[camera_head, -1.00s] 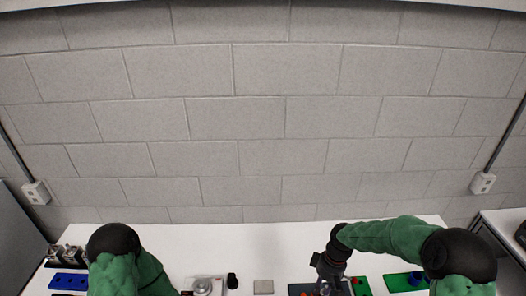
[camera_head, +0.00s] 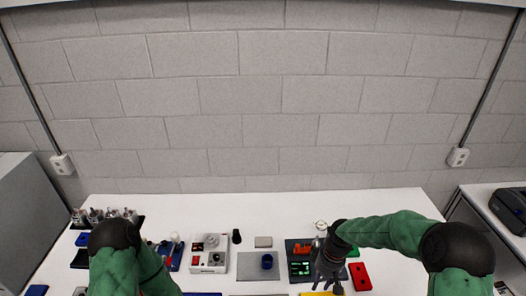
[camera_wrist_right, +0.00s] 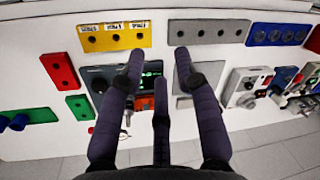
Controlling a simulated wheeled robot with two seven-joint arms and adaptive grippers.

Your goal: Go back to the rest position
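My right gripper (camera_head: 328,284) hangs over the right-middle of the white table in the head view, beside a dark device with a green display (camera_head: 300,268). In the right wrist view its purple-grey fingers (camera_wrist_right: 159,62) are spread apart with nothing held between them. The dark device (camera_wrist_right: 153,68) shows behind and between the fingers there; whether they touch it is unclear. My left arm (camera_head: 118,262) comes in at the lower left of the head view, with its gripper out of sight.
Metal parts (camera_head: 105,215) stand at the far left. The back strip of table is clear.

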